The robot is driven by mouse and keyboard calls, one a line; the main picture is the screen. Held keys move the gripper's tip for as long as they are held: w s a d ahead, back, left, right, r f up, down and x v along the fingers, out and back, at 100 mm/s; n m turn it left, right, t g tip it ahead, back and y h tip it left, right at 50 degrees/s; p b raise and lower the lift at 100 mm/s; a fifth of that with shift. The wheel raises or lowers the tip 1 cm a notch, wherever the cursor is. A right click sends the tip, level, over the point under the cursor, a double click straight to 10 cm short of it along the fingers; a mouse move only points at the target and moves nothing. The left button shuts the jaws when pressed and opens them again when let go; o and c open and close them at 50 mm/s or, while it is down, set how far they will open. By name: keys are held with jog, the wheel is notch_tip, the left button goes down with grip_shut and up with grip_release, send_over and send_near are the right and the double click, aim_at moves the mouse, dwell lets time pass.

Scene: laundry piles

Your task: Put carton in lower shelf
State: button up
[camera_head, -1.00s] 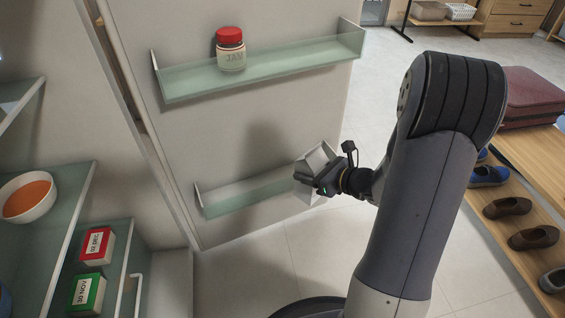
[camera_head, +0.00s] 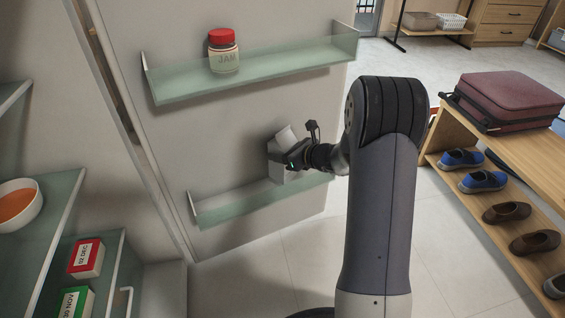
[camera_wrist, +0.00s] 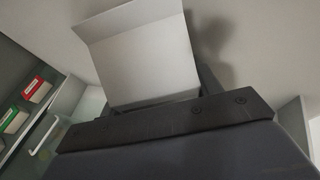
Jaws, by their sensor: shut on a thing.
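My gripper (camera_head: 292,158) is shut on a white carton (camera_head: 275,165), which is tilted and held at the lower door shelf (camera_head: 240,207). The carton (camera_wrist: 150,62) also shows large in the wrist view, beyond the dark gripper body. The lower shelf is a shallow glass-fronted bin on the inside of the open fridge door, with its left part empty. The carton's lower end is near the shelf's right part; I cannot tell whether it touches the shelf.
An upper door shelf (camera_head: 270,67) holds a red-lidded jam jar (camera_head: 223,52). At left, fridge shelves hold a bowl of orange food (camera_head: 16,205), a red box (camera_head: 86,258) and a green box (camera_head: 76,303). At right, a rack holds a suitcase (camera_head: 508,97) and several shoes.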

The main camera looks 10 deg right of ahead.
notch_tip(320, 180, down, 4)
jog(key=shift+r+b, duration=0.25)
jog(key=shift+b, duration=0.5)
jog(key=shift+w+f, duration=0.2)
jog(key=shift+f, duration=0.05)
jog(key=shift+f+b, duration=0.2)
jog(key=shift+b, duration=0.2)
jog(key=o, duration=1.5)
jog(key=shift+o, duration=0.2)
jog(key=shift+s+d+r+p, duration=0.1)
jog(key=shift+s+r+p, duration=0.15)
jog(key=shift+r+p, duration=0.15)
jog(key=p+v, duration=0.3)
jog(key=v, duration=0.8)
jog(key=shift+s+d, duration=0.15)
jog(key=shift+s, duration=0.05)
